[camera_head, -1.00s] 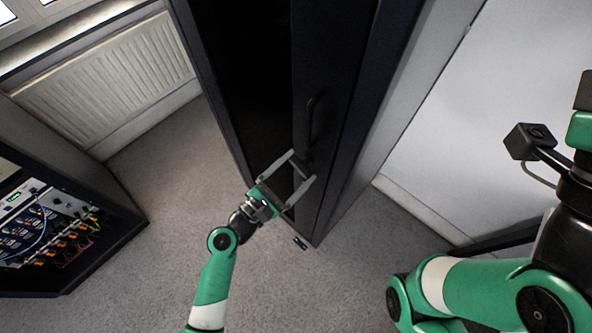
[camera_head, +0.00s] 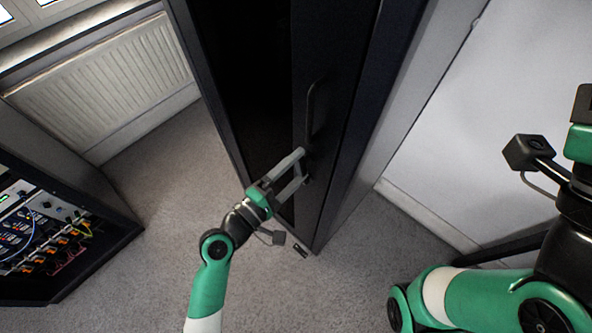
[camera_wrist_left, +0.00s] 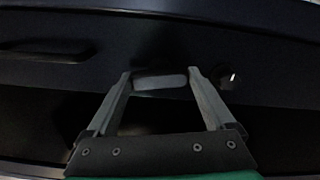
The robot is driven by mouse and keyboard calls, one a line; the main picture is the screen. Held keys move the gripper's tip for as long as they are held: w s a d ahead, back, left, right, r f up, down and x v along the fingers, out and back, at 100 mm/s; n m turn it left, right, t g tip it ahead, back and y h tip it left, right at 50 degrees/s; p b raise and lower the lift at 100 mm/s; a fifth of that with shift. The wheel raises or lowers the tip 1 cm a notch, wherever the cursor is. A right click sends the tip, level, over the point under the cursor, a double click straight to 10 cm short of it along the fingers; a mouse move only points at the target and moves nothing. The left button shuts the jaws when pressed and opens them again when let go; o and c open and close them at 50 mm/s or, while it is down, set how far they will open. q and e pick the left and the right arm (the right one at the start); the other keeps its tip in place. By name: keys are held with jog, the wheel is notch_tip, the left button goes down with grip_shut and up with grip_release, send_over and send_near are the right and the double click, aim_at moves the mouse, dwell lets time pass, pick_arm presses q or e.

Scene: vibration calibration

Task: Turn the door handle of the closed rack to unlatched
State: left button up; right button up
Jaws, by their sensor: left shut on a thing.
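The closed rack (camera_head: 345,60) is a tall dark cabinet in the middle of the head view. My left gripper (camera_head: 303,165) reaches its door from the lower left. In the left wrist view my left gripper (camera_wrist_left: 160,74) has its fingertips at the two ends of a short grey door handle (camera_wrist_left: 160,82) and is shut on it. The handle lies across between the fingertips, about level in that view. In the head view the fingers hide most of it. My right arm shows at the right edge; its fingers are out of the picture.
A long black pull bar (camera_head: 311,108) sits on the door above the gripper. A round dark knob with a white mark (camera_wrist_left: 230,76) is beside the handle. An open equipment rack (camera_head: 60,235) stands at the left, a radiator (camera_head: 105,85) behind. Grey carpet (camera_head: 165,185) is clear between.

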pick_arm(q)
jog(key=shift+m+b, duration=0.45)
jog(key=shift+m, duration=0.65)
jog(key=o, duration=1.1)
jog(key=shift+s+a, duration=0.2)
jog(key=shift+a, duration=0.05)
jog(key=p+v, duration=0.2)
jog(key=v, duration=0.9)
